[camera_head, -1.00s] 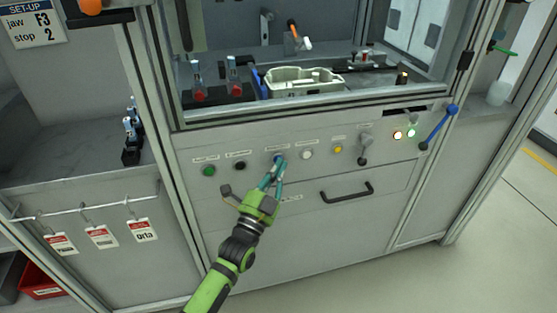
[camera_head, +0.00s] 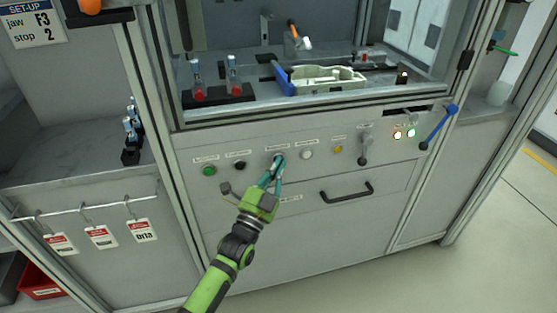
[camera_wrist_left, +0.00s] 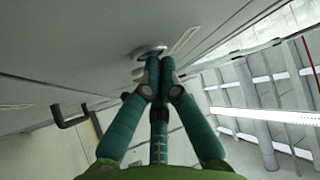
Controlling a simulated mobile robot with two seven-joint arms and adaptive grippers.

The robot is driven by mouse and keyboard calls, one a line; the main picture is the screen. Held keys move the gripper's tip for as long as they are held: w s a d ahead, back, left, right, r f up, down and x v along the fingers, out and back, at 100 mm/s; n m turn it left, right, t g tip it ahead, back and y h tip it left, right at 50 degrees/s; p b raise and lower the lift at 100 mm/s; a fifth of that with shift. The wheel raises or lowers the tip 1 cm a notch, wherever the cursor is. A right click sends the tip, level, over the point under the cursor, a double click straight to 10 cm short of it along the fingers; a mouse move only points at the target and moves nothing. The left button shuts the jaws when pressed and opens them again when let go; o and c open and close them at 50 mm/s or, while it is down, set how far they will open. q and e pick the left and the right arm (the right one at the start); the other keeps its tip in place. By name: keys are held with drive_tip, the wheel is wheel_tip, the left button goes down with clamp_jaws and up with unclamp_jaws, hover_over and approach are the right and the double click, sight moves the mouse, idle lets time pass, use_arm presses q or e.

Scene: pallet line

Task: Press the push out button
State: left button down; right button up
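My left gripper (camera_head: 277,163) is at a button (camera_head: 279,156) on the grey front panel, third from the left in the row. Its fingertips cover most of the button. In the left wrist view the gripper's fingers (camera_wrist_left: 160,66) are together and empty, with their tips at the button's metal ring (camera_wrist_left: 149,49). They seem to touch the button, but its face is hidden, so how deep it sits cannot be told. The label above is too small to read. My right gripper is not in view.
A black handle (camera_head: 347,192) sits below. Inside the machine, a blue pusher (camera_head: 283,79) stands beside a pale casting (camera_head: 327,80).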

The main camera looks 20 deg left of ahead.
use_arm(q)
drive_tip(key=shift+s+d+p, duration=0.45)
drive_tip(key=shift+s+p, duration=0.05)
drive_tip(key=shift+s, duration=0.2)
drive_tip(key=s+d, duration=0.1)
drive_tip(key=s+d+p, duration=0.1)
drive_tip(key=s+p, duration=0.1)
drive_tip(key=s, duration=0.1)
drive_tip(key=shift+s+d, duration=0.1)
drive_tip(key=shift+d, duration=0.3)
idle(0.5)
